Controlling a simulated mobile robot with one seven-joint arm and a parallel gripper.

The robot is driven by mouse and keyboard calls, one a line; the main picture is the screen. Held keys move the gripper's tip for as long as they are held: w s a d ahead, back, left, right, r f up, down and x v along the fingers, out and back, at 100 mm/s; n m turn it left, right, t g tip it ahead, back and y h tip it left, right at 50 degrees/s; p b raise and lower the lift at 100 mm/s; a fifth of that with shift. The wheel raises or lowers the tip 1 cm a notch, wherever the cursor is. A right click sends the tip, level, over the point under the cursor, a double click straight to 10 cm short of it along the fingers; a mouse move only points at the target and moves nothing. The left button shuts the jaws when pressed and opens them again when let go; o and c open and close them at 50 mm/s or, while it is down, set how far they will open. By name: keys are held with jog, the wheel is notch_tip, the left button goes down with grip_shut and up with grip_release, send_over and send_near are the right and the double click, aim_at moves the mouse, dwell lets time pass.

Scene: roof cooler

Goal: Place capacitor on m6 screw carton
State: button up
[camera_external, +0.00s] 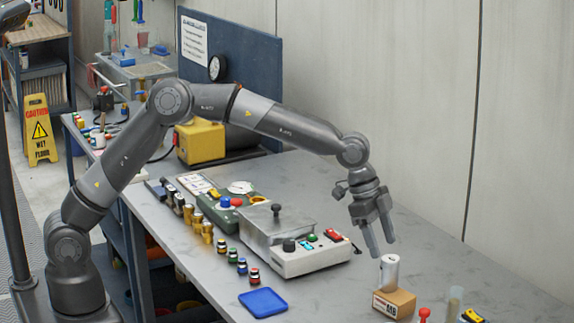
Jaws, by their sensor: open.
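The capacitor, which looks to be the silver-grey cylinder (389,272), stands upright on top of the m6 screw carton (393,305). The carton is a small brown box with a white and red label on its front, near the table's front right. My gripper (381,248) is open and empty, its fingers pointing down.
A grey control box (312,255) with buttons stands left of the carton. A blue tray (263,302) lies at the front. A red-topped item (424,314), a clear cylinder (453,304) and a yellow-black item (473,316) are right of the carton. The tabletop (335,290) between tray and carton is clear.

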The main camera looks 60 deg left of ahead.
jog(key=s+a+r+n+t+y, duration=0.1)
jog(key=s+a+r+n, duration=0.1)
jog(key=s+a+r, duration=0.45)
jog(key=s+a+r+n+t+y, duration=0.1)
jog(key=s+a+r+n, duration=0.2)
jog(key=a, duration=0.6)
jog(key=s+a+r+n+t+y, duration=0.1)
jog(key=s+a+r, duration=0.3)
jog(key=s+a, duration=0.35)
jog(key=s+a+f+n, duration=0.2)
jog(key=s+a+n, duration=0.1)
jog(key=s+a, duration=0.5)
jog(key=s+a+f+n+y, duration=0.1)
jog(key=s+a+f+n, duration=0.1)
jog(key=s+a, duration=0.6)
jog(key=s+n, duration=0.1)
jog(key=s, duration=0.4)
jog(key=shift+f+n+t, duration=0.15)
jog(key=shift+n+t, duration=0.15)
jog(key=shift+w, duration=0.1)
